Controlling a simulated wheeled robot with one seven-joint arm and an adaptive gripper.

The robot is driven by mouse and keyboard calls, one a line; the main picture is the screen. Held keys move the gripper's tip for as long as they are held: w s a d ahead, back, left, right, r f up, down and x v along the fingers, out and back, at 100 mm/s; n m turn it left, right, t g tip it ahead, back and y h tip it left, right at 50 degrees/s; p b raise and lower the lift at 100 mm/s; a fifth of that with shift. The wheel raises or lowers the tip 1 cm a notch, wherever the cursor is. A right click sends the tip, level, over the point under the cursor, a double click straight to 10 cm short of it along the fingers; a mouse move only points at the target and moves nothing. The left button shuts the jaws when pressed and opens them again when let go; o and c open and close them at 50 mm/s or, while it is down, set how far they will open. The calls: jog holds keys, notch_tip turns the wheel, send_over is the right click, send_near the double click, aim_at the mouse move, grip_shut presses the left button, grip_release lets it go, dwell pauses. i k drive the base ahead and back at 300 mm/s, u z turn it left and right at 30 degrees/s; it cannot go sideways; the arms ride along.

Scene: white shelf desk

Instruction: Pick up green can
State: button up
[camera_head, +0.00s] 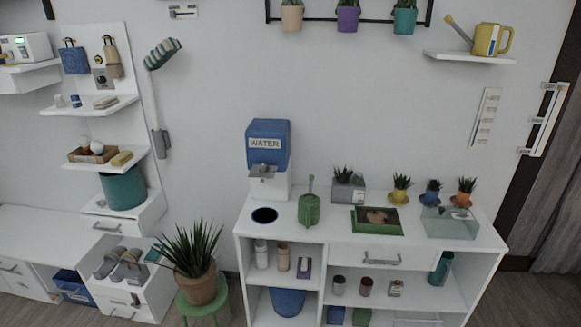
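A green can-like vessel (309,210) with a thin upright handle or spout stands on top of the white shelf desk (330,237), left of the middle. It is upright and nothing touches it that I can see. It looks like a small watering can, but it is too small to tell surely. My gripper is not in view.
Near the vessel are a blue water dispenser (268,145), a dark round opening (264,215), a grey planter (346,190) and a green-framed tray (357,221). A potted plant (202,290) on a green stool stands at the desk's left. A yellow watering can (490,40) sits on a wall shelf.

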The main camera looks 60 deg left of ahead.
aim_at(309, 205)
jog(key=u, duration=1.5)
